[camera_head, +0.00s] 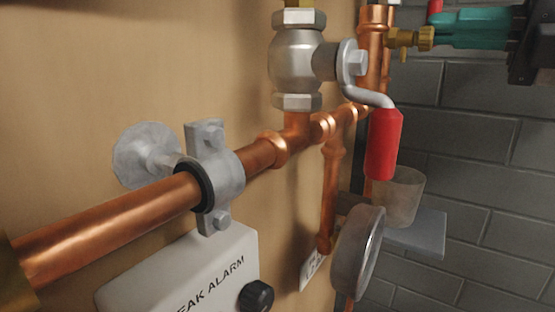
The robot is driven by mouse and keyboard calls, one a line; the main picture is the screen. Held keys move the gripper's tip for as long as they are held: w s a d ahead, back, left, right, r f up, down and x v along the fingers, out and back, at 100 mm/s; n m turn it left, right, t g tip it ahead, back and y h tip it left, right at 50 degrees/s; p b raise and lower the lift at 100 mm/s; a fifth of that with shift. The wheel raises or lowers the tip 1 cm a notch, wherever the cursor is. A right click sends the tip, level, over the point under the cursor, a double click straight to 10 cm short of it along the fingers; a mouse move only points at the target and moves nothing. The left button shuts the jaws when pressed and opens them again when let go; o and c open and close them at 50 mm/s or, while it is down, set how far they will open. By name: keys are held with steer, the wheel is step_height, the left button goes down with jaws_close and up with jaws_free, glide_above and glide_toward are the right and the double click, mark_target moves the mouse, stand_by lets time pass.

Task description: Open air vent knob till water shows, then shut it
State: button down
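I cannot pick out the air vent knob for certain. A small brass fitting (411,39) sticks out sideways from the copper pipework at the upper right, beside a teal body. A black ribbed knob (257,296) sits on the front of a white box lettered "EAK ALARM" (185,275), whose lower part is cut off by the frame. No water shows anywhere. My gripper is not in view.
A steel valve (297,62) has a lever with a red grip (384,144) hanging down. A copper pipe (105,230) crosses the tan board, held by a clamp (222,178). A round gauge (358,253) and a translucent cup (400,197) on a grey shelf (422,235) stand right.

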stand_by(0.4)
steer(key=b+v, duration=0.1)
steer(key=v, duration=0.5)
steer(key=shift+w+d, duration=0.2)
steer(key=shift+w, duration=0.1)
steer(key=shift+r, duration=0.1)
stand_by(0.3)
